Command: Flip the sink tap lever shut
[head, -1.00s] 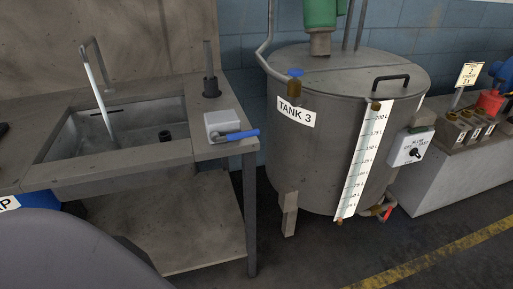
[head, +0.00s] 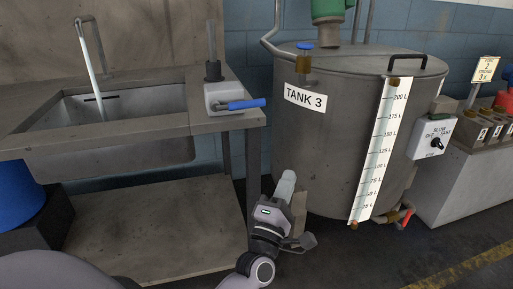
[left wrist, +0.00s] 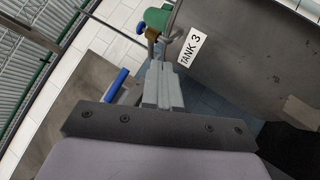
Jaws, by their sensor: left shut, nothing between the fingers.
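The tap lever is a blue handle (head: 246,104) on a light grey box (head: 222,94) at the sink bench's right front corner. It points to the right in the head view. Water runs from the sink spout (head: 90,62) into the basin (head: 120,112). My left gripper (head: 287,178) is low in front of the bench's right side, below and to the right of the lever, apart from it. Its fingers are together and empty. In the left wrist view the shut fingers (left wrist: 162,75) point up, with the blue lever (left wrist: 116,85) to their left. My right gripper is not in view.
Tank 3 (head: 340,140) stands right of the bench, close to my left gripper, with a level scale (head: 381,150) and a switch box (head: 432,138). A grey cylinder (head: 212,65) stands behind the lever box. A lower shelf (head: 150,225) lies under the sink.

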